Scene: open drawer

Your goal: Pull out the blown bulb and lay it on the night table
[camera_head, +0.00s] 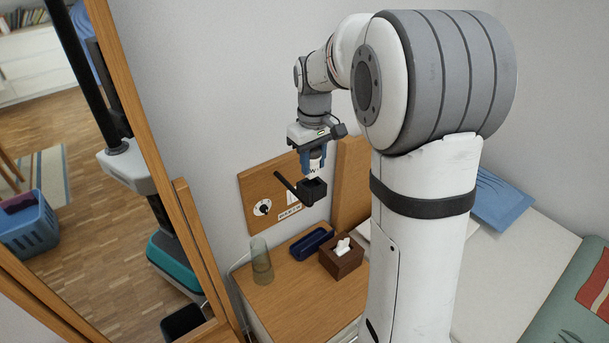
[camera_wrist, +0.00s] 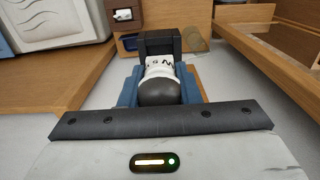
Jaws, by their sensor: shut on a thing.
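My gripper (camera_head: 313,165) points down, its blue fingers shut on the bulb. In the wrist view the bulb (camera_wrist: 160,92) has a dark, blackened rounded end towards the camera and a white part with dark marks beyond it. The black square lamp holder (camera_head: 312,190) is just below the fingers, on a dark arm by the wall panel. It also shows in the wrist view (camera_wrist: 159,42) right behind the bulb's white part. I cannot tell whether the bulb's base is still inside the holder. The night table (camera_head: 285,297) stands below, with a wooden top.
On the night table are a glass tumbler (camera_head: 261,262), a dark blue tray (camera_head: 312,242) and a brown tissue box (camera_head: 342,262). Bare wood lies in front of them. A wood-framed mirror (camera_head: 165,160) stands at left; a bed (camera_head: 520,255) is at right.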

